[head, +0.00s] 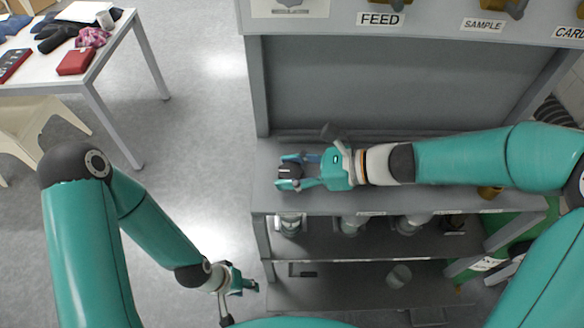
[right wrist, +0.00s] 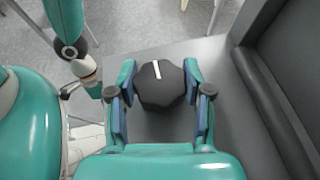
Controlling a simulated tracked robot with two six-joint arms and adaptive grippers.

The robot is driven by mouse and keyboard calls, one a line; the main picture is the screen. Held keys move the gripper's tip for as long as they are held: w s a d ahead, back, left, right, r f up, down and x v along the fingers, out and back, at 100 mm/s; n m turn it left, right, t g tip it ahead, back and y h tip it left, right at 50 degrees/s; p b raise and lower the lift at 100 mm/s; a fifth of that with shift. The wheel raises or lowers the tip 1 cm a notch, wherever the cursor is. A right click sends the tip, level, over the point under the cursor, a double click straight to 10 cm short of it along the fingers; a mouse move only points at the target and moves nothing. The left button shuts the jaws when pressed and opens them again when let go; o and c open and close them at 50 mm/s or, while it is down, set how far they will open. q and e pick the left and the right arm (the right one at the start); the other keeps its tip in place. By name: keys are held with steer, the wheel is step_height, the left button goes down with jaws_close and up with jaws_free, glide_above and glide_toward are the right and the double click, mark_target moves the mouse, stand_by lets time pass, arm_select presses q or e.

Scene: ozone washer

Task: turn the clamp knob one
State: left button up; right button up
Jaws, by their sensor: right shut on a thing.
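The clamp knob (head: 289,170) is a dark, lobed knob at the left end of the grey bench shelf in the head view. In the right wrist view, the knob (right wrist: 159,90) shows a white line on its top, tilted slightly left of straight up. My right gripper (head: 292,171) reaches in from the right and is shut on the knob, with one finger on each side. The right gripper's fingers (right wrist: 160,100) also flank it in the right wrist view. My left gripper (head: 246,285) hangs low, left of the bench's lower shelf; its jaw opening is too small to tell.
The grey bench (head: 410,70) has labels reading FEED and SAMPLE along its top. Several grey cylindrical parts (head: 350,225) sit below the knob's shelf. A white table (head: 60,75) with a red box (head: 75,61) stands at the upper left. The floor between is clear.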

steer(key=shift+w+r, duration=0.15)
steer(key=o, duration=1.2)
steer(key=shift+d, duration=0.1)
steer(key=v, duration=1.2)
